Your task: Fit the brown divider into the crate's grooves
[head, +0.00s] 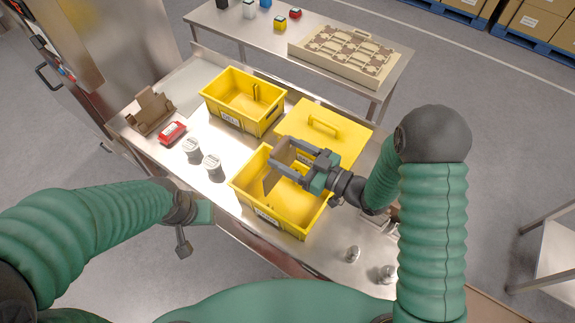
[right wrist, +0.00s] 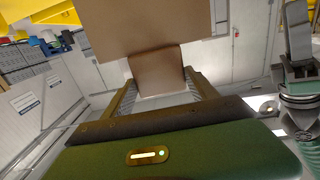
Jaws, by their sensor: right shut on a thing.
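The near yellow crate (head: 247,200) stands open on the metal table. My right gripper (head: 289,157) is over its far part, shut on the brown divider (head: 272,178). The divider hangs down at the crate, its lower edge within the crate's outline. I cannot tell whether it sits in the grooves, which the gripper and divider partly hide. In the right wrist view the divider (right wrist: 150,28) spreads beyond the fingers, with a brown part (right wrist: 157,70) between them. My left gripper (head: 184,242) hangs at the table's near left edge, apart from the crate; its jaws are unclear.
A second yellow crate (head: 228,112) stands behind, with a yellow lid (head: 346,131) to its right. Brown pieces (head: 151,109), a red device (head: 172,132) and two grey cans (head: 213,167) are left. Metal knobs (head: 352,254) stand at the front right.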

